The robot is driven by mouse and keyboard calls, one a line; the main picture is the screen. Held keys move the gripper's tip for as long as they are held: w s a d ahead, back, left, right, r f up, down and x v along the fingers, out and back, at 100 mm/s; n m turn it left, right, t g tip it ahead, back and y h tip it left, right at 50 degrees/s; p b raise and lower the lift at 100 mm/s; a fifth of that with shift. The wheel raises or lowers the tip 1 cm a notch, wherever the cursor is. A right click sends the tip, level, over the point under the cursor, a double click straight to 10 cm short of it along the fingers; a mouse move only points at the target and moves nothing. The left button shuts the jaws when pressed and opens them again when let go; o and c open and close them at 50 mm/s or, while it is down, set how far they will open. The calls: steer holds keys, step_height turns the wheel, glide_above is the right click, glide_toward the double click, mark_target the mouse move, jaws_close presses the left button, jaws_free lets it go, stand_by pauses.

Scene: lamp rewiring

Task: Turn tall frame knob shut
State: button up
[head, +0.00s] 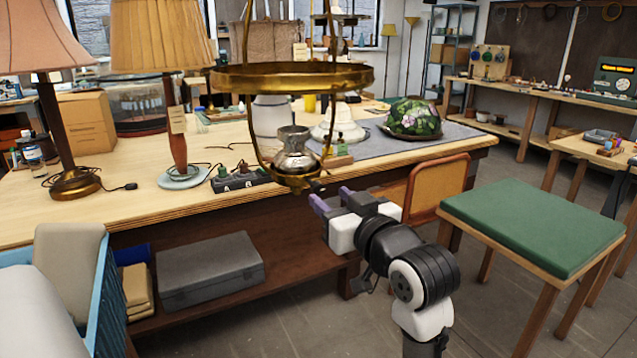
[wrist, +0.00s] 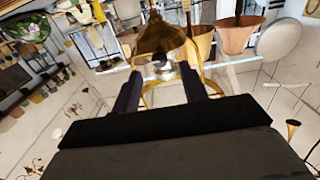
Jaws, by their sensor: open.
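The tall brass frame (head: 290,79) has a wide ring and hangs in the middle of the head view, in front of the workbench. A silver burner (head: 295,158) sits in its brass cup at the bottom. A small dark knob (head: 317,186) seems to stick out from the cup's lower right. My gripper (head: 331,197) is just right of and below the cup, its purple fingertips apart. In the wrist view my gripper (wrist: 160,83) is open, with the brass cup (wrist: 160,36) just beyond. A small part shows between the fingertips, but I cannot tell whether they touch it.
The wooden workbench (head: 130,212) lies behind the frame, with two shaded lamps at left. A power strip (head: 240,181) lies behind the cup. A blue crate (head: 88,309) is at lower left.

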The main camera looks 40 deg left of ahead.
mark_target(320, 189)
steer(key=p+x, duration=0.1)
steer(key=x, duration=0.5)
steer(key=shift+c, duration=0.2)
jaws_close()
